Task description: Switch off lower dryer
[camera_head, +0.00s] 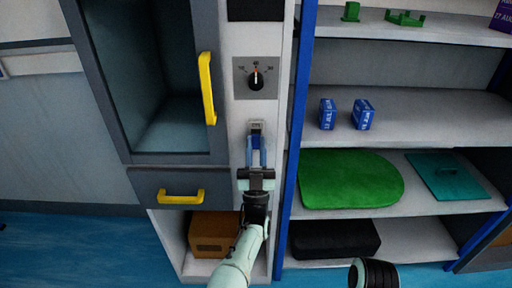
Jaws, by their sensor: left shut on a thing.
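The lower dryer (103,90) is a grey cabinet with a glass door and a yellow vertical handle (207,88), set in the white panel at the left. On that panel is a dial (256,79) with a black knob and a small orange mark. Below the dial is a small grey switch (256,127). My left gripper (256,142) reaches up from below with blue fingers shut on the switch, hiding its lower part. I cannot tell the switch's position. Part of my right arm (375,273) shows at the bottom edge, but its gripper is out of view.
A drawer (146,184) with a yellow handle (181,196) is below the door. A brown box (212,233) sits in the low opening. A shelf with a blue post (296,120) stands close on the right, holding blue boxes (362,114) and a green board (348,178).

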